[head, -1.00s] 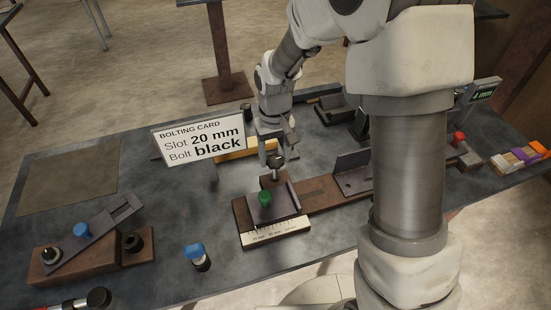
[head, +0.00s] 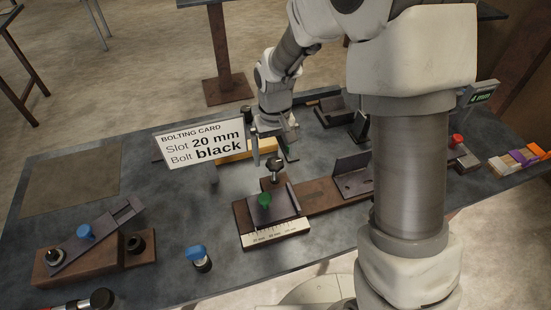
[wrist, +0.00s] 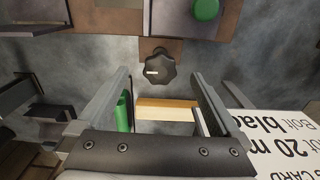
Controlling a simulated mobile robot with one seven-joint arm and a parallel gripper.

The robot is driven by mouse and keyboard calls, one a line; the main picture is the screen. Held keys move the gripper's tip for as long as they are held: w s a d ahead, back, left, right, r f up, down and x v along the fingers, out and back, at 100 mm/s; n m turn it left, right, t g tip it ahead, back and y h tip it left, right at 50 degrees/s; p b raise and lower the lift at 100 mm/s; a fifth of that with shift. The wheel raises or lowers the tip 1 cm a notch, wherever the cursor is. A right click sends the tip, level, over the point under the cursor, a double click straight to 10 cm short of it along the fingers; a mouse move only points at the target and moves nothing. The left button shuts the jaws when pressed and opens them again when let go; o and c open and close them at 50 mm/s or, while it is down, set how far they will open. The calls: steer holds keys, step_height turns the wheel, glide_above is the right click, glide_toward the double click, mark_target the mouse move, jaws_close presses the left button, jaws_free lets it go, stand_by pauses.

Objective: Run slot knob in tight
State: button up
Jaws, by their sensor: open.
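A black star knob (head: 275,164) with a white mark on top stands on the brown base behind the slide plate. In the wrist view the knob (wrist: 160,68) is seen from above, in line with the gap between my fingertips. My gripper (head: 273,156) is open, with its fingers spread wide and nothing held. Contact with the knob does not show. A green knob (head: 264,200) sits on the dark slide plate (head: 285,204), over a white millimetre scale (head: 276,233). The white bolting card (head: 203,144) reads slot 20 mm, bolt black.
A slotted plate with a blue knob (head: 86,232) lies at the left. A loose blue-topped bolt (head: 198,256) stands in front. A yellow bar (head: 262,151) lies behind the knob. An angle bracket (head: 352,177) stands right.

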mark_target(275, 162)
steer(key=shift+r+p, duration=1.65)
steer(key=shift+r, duration=1.1)
steer(key=shift+f, duration=0.1)
steer(key=s+d+r+m+t, duration=0.1)
steer(key=s+d+r+t, duration=0.1)
steer(key=s+d+r, duration=0.4)
steer(key=s+d+r+m+t, duration=0.2)
steer(key=s+d+r, duration=0.4)
steer(key=s+r, duration=0.6)
step_height(275, 162, up, 2)
steer(key=shift+s+d+t, duration=0.2)
steer(key=shift+s+t, duration=0.15)
steer(key=shift+t, duration=0.45)
